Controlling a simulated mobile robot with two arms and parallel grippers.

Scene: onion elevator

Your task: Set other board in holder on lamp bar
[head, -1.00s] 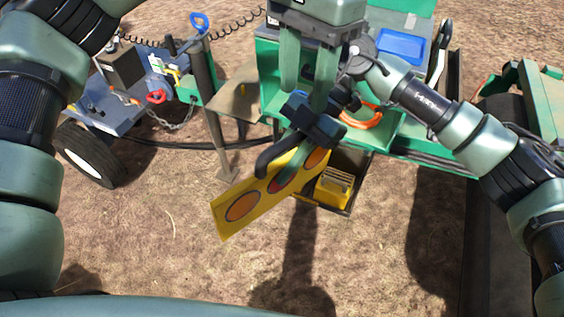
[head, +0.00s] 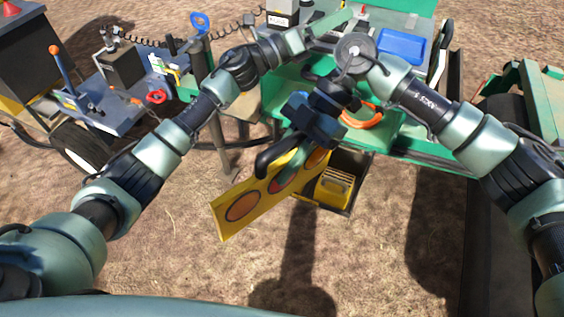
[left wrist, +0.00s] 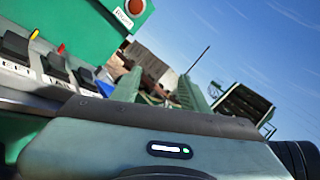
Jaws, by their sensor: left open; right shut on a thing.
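A long yellow board (head: 228,216) with orange and red round discs hangs tilted over the dirt in the head view. My right gripper (head: 285,172) is shut on it near its middle, and its fingers hide part of the middle disc. My left gripper (head: 334,24) is open and empty above the green cart, beyond my right wrist. Its fingers (left wrist: 160,90) also show spread apart in the left wrist view, with nothing between them. I cannot make out the lamp bar or its holder in either view.
The green cart (head: 400,146) carries a blue tray (head: 400,46) and an orange coil (head: 362,117). A yellow box (head: 335,188) sits low beside it. A blue-grey trailer (head: 95,100) and a post (head: 204,75) stand at left. Dirt in front is clear.

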